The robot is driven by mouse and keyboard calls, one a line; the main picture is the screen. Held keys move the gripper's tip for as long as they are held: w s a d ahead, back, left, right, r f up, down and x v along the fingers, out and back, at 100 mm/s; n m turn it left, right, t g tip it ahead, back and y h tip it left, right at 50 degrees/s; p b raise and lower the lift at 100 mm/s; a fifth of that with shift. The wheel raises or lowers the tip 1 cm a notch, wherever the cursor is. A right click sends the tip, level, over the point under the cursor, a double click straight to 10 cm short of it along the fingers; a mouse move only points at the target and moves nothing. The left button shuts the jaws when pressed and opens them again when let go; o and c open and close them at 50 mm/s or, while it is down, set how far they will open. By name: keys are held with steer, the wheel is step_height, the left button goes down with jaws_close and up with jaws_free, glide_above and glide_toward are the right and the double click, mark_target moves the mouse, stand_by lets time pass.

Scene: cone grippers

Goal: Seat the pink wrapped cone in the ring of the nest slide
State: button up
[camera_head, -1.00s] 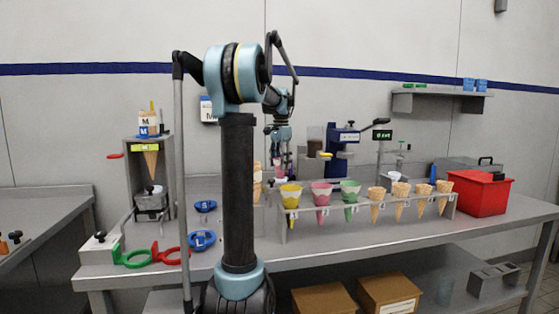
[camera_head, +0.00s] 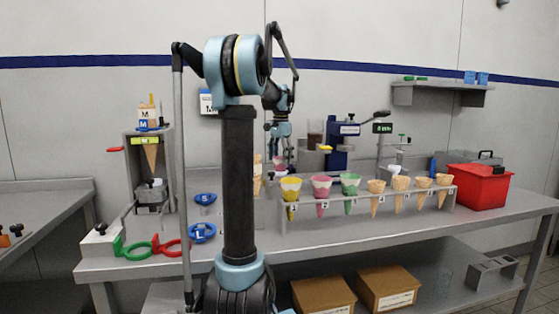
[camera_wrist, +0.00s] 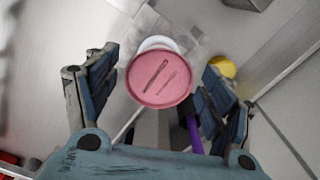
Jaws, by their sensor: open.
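My gripper (camera_head: 281,142) is over the back of the bench, pointing down. In the wrist view its fingers (camera_wrist: 155,100) are spread open. A pink wrapped cone (camera_head: 321,188) stands upright in the rack, between a yellow and a green one. I cannot clearly make out the nest slide or its ring.
The cone rack (camera_head: 370,208) also holds several plain cones. A red bin (camera_head: 480,188) stands right of it. Green (camera_head: 136,249) and red rings lie at the front left, near two blue dishes (camera_head: 203,232). A dark blue press (camera_head: 340,145) stands close right of my gripper.

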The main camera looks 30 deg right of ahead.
steer(key=shift+r, duration=0.1)
step_height(320, 180, up, 12)
stand_by(0.6)
steer(key=shift+s, duration=0.1)
stand_by(0.7)
